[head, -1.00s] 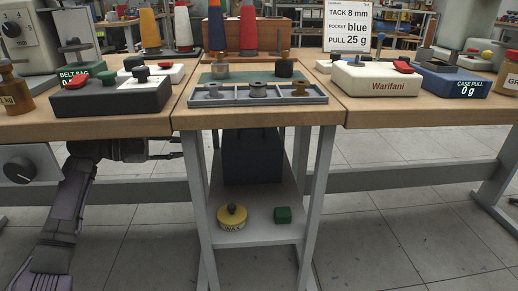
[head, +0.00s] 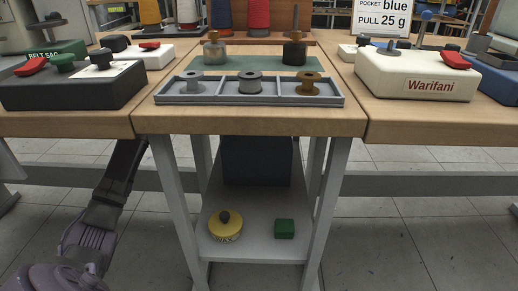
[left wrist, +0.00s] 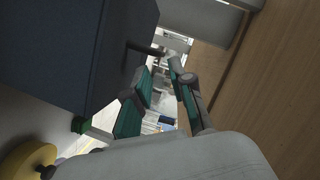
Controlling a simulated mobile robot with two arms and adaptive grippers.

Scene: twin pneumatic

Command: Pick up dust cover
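No object is labelled as a dust cover; the dark blue box-like thing (head: 256,162) on the lower shelf under the middle table may be it. Its top is hidden by the table edge in the head view. In the left wrist view, it fills the upper left (left wrist: 70,50), and a dark bar (left wrist: 145,48) sticks out from its side. My left gripper (left wrist: 161,72) is open beside it, with the bar just beyond the fingertips and a gap between the fingers. In the head view, my left arm reaches under the table and its gripper is hidden. My right gripper is in neither view.
The lower shelf (head: 262,247) also holds a yellow wax tin (head: 225,227) and a green block (head: 284,229). The table legs and a rail frame the space.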

